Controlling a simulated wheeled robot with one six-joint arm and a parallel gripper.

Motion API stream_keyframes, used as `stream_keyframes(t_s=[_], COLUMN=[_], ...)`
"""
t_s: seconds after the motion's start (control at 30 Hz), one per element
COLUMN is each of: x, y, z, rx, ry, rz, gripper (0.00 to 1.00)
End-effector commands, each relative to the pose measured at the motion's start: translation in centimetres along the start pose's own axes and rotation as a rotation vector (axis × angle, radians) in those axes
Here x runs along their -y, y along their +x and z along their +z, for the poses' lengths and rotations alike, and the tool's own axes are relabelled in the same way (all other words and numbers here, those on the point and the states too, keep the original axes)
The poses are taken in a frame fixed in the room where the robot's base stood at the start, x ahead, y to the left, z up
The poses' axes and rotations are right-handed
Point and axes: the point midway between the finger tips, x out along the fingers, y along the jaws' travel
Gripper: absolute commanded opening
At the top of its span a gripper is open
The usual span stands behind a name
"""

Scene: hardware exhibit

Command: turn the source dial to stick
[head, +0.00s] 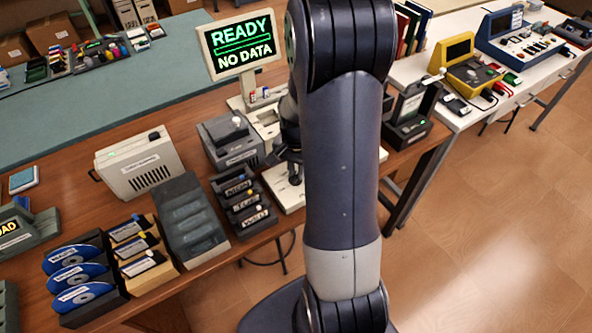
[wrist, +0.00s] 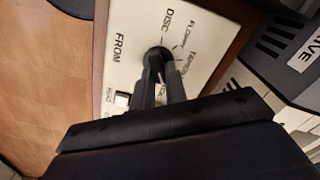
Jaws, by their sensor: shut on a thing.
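The source dial (wrist: 157,57) is a round black knob on a cream panel (wrist: 120,45) in the wrist view. The panel reads FROM, with DISC, what looks like FLOPPY, and a partly covered label around the dial. I cannot read a STICK label, and my fingers hide part of the scale. My gripper (wrist: 158,72) is shut on the dial knob. I cannot tell which label the dial points at. In the head view the cream panel (head: 289,194) shows beside my arm, and the dial is hidden.
A monitor (head: 241,48) reads READY, NO DATA. Left of the panel stand a dark rack of cartridges (head: 245,203), a grey drive unit (head: 231,143) and a beige box (head: 139,166). A white square button (wrist: 122,99) is close to my fingers. Floor is clear at the right.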

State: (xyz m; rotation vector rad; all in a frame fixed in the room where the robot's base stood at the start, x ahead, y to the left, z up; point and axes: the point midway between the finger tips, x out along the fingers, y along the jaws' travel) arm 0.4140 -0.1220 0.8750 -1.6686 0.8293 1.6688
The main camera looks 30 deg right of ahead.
Motion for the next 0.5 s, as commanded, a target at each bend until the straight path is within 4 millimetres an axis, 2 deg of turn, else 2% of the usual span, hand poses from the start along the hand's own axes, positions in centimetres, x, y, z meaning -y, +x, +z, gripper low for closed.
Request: stream_keyframes(t_s=[0.5], x=[-0.04], y=[-0.05], z=[-0.04], rx=[-0.001], ry=[0.092], rz=[-0.001], gripper=[0.0])
